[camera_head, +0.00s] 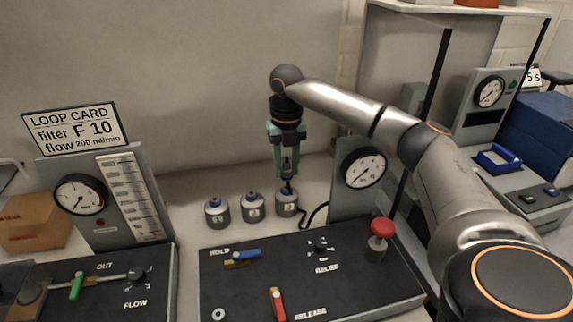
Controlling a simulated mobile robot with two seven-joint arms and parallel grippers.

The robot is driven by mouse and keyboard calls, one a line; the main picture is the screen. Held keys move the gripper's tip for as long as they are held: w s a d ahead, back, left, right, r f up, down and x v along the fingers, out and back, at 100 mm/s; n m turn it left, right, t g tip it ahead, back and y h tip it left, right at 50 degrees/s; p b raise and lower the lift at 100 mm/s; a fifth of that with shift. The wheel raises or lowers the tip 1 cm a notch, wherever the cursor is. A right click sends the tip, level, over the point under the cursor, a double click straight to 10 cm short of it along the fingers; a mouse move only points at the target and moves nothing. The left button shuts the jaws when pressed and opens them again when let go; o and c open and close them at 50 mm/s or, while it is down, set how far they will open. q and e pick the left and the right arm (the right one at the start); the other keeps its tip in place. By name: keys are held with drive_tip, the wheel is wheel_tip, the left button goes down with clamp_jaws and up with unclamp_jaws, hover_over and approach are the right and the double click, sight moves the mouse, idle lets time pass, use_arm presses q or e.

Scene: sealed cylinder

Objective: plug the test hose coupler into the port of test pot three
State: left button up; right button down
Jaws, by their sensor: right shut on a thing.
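Three small grey metal test pots stand in a row behind the dark panel. That gripper points down and is shut on the dark hose coupler (288,184), at the top of this pot. I cannot tell whether the coupler is seated in the port. The black hose (312,212) curves off to the right. My left gripper is out of view.
A round gauge (363,168) stands close right of the pots. The dark panel (225,285) in front carries a blue lever (245,254), a red lever (278,303) and a red knob (382,228). A flow stand (130,200) with a loop card (75,128) is at left.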

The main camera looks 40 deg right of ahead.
sight(287, 162)
drive_tip(key=shift+f+b, duration=0.7)
drive_tip(key=shift+f, duration=0.4)
use_arm(q)
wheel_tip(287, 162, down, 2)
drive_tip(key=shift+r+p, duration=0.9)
drive_tip(key=shift+p, duration=0.05)
use_arm(e)
drive_tip(key=shift+r, duration=0.1)
idle(0.8)
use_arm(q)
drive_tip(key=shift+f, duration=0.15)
use_arm(e)
drive_tip(key=shift+f, duration=0.25)
drive_tip(key=shift+c, duration=2.3)
unclamp_jaws()
drive_tip(key=shift+r, duration=0.1)
use_arm(q)
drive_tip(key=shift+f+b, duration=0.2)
drive_tip(key=shift+b, duration=0.15)
use_arm(e)
wheel_tip(287, 162, up, 12)
drive_tip(key=shift+r, duration=0.15)
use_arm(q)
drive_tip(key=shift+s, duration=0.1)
